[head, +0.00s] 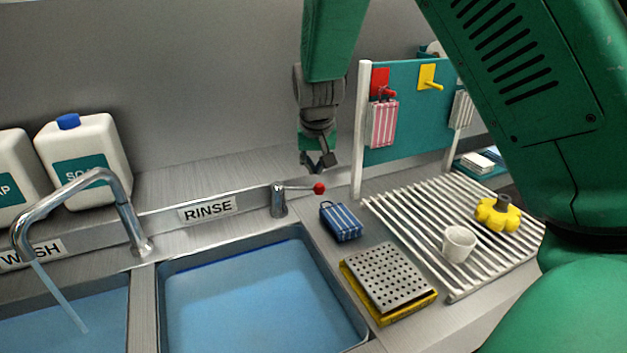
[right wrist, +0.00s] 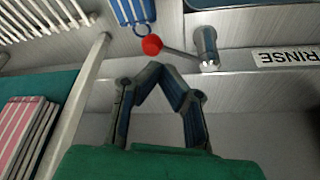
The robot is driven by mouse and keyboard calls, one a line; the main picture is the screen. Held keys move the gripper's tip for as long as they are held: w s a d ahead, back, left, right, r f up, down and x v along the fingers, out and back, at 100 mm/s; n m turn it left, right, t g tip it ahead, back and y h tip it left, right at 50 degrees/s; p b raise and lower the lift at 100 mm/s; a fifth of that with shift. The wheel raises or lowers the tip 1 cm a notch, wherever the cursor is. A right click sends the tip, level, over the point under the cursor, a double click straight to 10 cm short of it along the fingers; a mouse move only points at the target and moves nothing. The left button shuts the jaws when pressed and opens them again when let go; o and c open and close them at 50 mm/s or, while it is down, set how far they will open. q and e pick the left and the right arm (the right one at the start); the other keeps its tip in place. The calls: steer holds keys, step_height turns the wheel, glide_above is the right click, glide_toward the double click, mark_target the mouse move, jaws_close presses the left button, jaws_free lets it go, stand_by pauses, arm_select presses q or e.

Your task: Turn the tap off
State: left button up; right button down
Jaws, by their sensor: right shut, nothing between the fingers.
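The tap (head: 79,194) is a curved chrome spout between the two sinks. A thin stream of water (head: 60,297) runs from it into the left sink. The tap lever is a chrome post (head: 279,201) with a rod ending in a red ball (head: 319,188), behind the right sink beside the RINSE label. My right gripper (head: 319,170) is shut and empty, just above and behind the red ball. In the right wrist view the red ball (right wrist: 152,45) lies just beyond the shut fingertips (right wrist: 156,72), apart from them in the picture. My left gripper is out of view.
A blue striped cloth (head: 341,222) and a perforated tray (head: 389,277) lie right of the right sink (head: 262,295). A rack post (head: 360,130) stands close right of my right gripper.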

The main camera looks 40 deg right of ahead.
steer(key=v, duration=0.6)
steer(key=shift+a+f, duration=0.1)
steer(key=shift+a, duration=0.1)
steer(key=shift+d, duration=0.15)
